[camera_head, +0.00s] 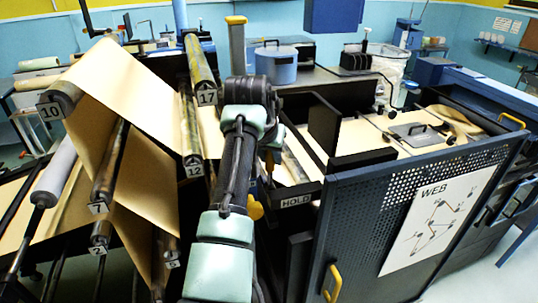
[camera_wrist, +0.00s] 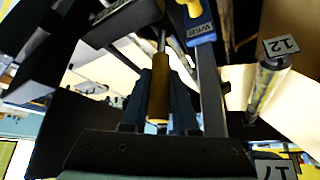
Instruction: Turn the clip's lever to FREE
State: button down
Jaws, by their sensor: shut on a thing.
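In the wrist view, my gripper (camera_wrist: 160,85) is shut on an amber, cylindrical grip (camera_wrist: 159,92), which looks like the clip's lever handle. A thin metal rod (camera_wrist: 162,42) runs on from its far end. In the head view, my arm covers most of the gripper and the grip. A dark plate marked HOLD (camera_head: 296,201) shows just right of my forearm. I see no FREE mark in either view, and the lever's exact angle is hard to tell.
Paper rollers numbered 12 (camera_head: 193,161) and 17 (camera_head: 207,97) stand close left of my arm. A perforated guard panel with a WEB sheet (camera_head: 440,222) is at right. In the wrist view, a yellow-ended blue part (camera_wrist: 198,22) is near the grip.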

jog(key=c, duration=0.7)
grip_release()
jog(key=shift+w+d, duration=0.1)
jog(key=shift+d, duration=0.05)
jog(key=shift+r, duration=0.1)
jog(key=shift+s+r+b, duration=0.2)
jog(key=shift+s+b, duration=0.05)
jog(key=shift+b, duration=0.1)
jog(key=b+v, duration=0.5)
jog(key=v, duration=0.7)
jog(key=shift+r, duration=0.2)
